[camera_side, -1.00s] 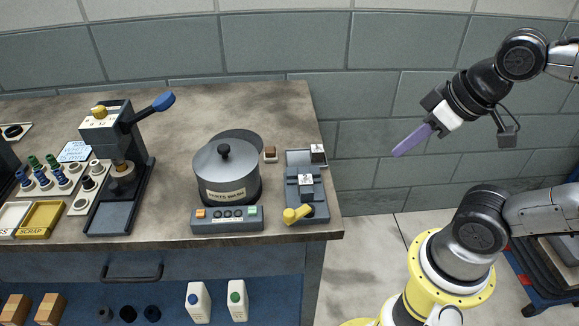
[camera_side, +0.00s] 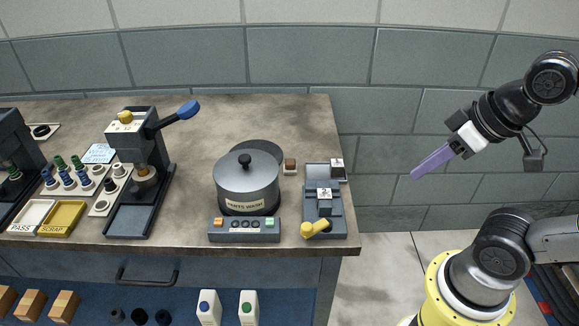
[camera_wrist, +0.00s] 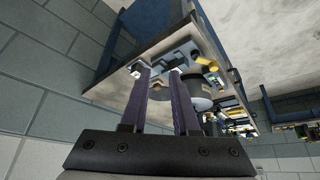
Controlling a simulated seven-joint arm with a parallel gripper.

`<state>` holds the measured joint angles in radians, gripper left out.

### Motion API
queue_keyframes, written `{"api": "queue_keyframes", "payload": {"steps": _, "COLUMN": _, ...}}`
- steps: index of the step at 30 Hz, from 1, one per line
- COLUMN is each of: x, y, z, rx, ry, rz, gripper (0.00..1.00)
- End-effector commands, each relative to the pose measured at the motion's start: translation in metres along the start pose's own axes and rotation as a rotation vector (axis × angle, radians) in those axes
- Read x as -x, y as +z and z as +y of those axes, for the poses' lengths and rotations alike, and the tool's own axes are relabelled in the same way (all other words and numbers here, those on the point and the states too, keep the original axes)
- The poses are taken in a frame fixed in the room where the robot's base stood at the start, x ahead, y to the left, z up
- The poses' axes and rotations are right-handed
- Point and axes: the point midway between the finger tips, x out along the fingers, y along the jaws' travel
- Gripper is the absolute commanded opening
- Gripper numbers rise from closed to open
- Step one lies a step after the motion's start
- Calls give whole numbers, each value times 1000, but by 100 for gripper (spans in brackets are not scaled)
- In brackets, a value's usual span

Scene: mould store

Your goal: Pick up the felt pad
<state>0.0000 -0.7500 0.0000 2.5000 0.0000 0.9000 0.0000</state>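My gripper (camera_side: 413,176) has purple fingers and hangs in the air to the right of the bench, apart from everything. It points down and to the left. In the wrist view my gripper (camera_wrist: 158,72) has its two fingers spread with a clear gap, and nothing is held between them.
A grey lidded pot (camera_side: 246,185) stands behind a button box (camera_side: 243,230). A grey fixture with a yellow knob (camera_side: 314,229) is at the bench's right end. A lever press (camera_side: 140,150) and PASS and SCRAP trays (camera_side: 62,216) are left. The back of the bench is clear.

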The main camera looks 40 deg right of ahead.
Motion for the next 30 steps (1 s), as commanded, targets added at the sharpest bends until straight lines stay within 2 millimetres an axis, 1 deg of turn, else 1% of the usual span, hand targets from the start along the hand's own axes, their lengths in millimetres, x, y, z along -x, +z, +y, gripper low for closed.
{"api": "queue_keyframes", "payload": {"steps": 1, "x": 0, "y": 0, "z": 0, "rx": 0, "ry": 0, "rz": 0, "gripper": 40}}
{"api": "queue_keyframes", "payload": {"steps": 4, "x": 0, "y": 0, "z": 0, "rx": 0, "ry": 0, "rz": 0, "gripper": 58}}
{"api": "queue_keyframes", "payload": {"steps": 5, "x": 0, "y": 0, "z": 0, "rx": 0, "ry": 0, "rz": 0, "gripper": 60}}
{"api": "queue_keyframes", "payload": {"steps": 14, "x": 0, "y": 0, "z": 0, "rx": -11, "ry": 0, "rz": 0, "gripper": 60}}
{"api": "queue_keyframes", "payload": {"steps": 17, "x": 1, "y": 2, "z": 0, "rx": -65, "ry": 0, "rz": -13, "gripper": 60}}
{"api": "queue_keyframes", "payload": {"steps": 18, "x": 5, "y": -1, "z": 0, "rx": -103, "ry": 0, "rz": -10, "gripper": 60}}
{"api": "queue_keyframes", "payload": {"steps": 20, "x": 16, "y": -14, "z": 0, "rx": -172, "ry": -1, "rz": 7, "gripper": 60}}
{"api": "queue_keyframes", "payload": {"steps": 23, "x": 28, "y": -42, "z": 0, "rx": -280, "ry": 0, "rz": -4, "gripper": 60}}
{"api": "queue_keyframes", "payload": {"steps": 24, "x": 31, "y": -55, "z": 0, "rx": -321, "ry": 1, "rz": -14, "gripper": 60}}
{"api": "queue_keyframes", "payload": {"steps": 26, "x": 34, "y": -74, "z": -1, "rx": -380, "ry": 5, "rz": -32, "gripper": 60}}
{"api": "queue_keyframes", "payload": {"steps": 27, "x": 35, "y": -88, "z": -1, "rx": -419, "ry": 8, "rz": -46, "gripper": 60}}
{"api": "queue_keyframes", "payload": {"steps": 29, "x": 33, "y": -110, "z": -2, "rx": -474, "ry": 15, "rz": -71, "gripper": 60}}
{"api": "queue_keyframes", "payload": {"steps": 30, "x": 30, "y": -124, "z": -2, "rx": -511, "ry": 20, "rz": -88, "gripper": 60}}
